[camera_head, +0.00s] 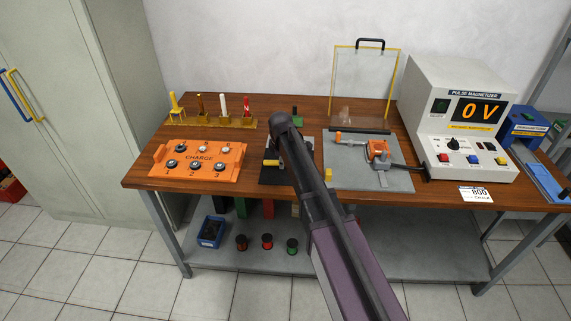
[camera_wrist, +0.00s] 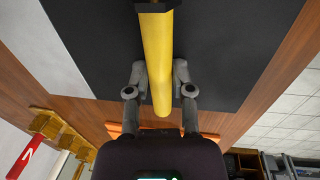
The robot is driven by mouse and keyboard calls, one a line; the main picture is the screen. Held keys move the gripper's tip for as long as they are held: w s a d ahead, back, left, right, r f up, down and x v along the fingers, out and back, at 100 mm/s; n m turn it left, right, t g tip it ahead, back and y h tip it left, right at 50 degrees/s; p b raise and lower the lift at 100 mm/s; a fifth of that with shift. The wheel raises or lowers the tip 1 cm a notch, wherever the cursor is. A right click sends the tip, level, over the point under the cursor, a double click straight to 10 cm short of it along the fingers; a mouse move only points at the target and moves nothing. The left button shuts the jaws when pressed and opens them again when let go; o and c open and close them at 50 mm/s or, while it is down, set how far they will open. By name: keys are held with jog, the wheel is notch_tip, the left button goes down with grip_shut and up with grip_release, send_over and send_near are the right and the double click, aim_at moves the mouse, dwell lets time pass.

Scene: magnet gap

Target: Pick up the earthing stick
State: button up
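A yellow rod-shaped handle (camera_wrist: 156,45), which I take to be the earthing stick, runs down the middle of the wrist view with its rounded end towards me. A black collar sits at its far end. My gripper (camera_wrist: 160,78) has one finger on each side of the handle, and the fingertips appear to press against it. In the head view, a short yellow handle (camera_head: 271,162) shows over the black mat, just left of my arm. My fingers are hidden there behind my arm. I cannot tell whether the stick touches the mat.
An orange charge board (camera_head: 198,158) lies left of the black mat (camera_head: 270,179). A rack with several upright sticks (camera_head: 210,121) stands behind it. Right are a grey plate with an orange clamp (camera_head: 377,149), a clear shield (camera_head: 362,85) and the pulse magnetizer (camera_head: 462,120), reading 0 V.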

jog(key=shift+r, duration=0.2)
grip_shut()
notch_tip(320, 180, up, 4)
jog(key=p, duration=0.4)
jog(key=shift+f, duration=0.15)
jog(key=s+d, duration=0.3)
jog(key=s, duration=0.1)
jog(key=s+d, duration=0.3)
jog(key=s, duration=0.2)
jog(key=s+d+r+p, duration=0.1)
jog(key=s+d, duration=0.1)
jog(key=s, duration=0.2)
jog(key=shift+s+d, duration=0.25)
jog(key=shift+d, duration=0.15)
jog(key=shift+f, duration=0.1)
dwell(0.8)
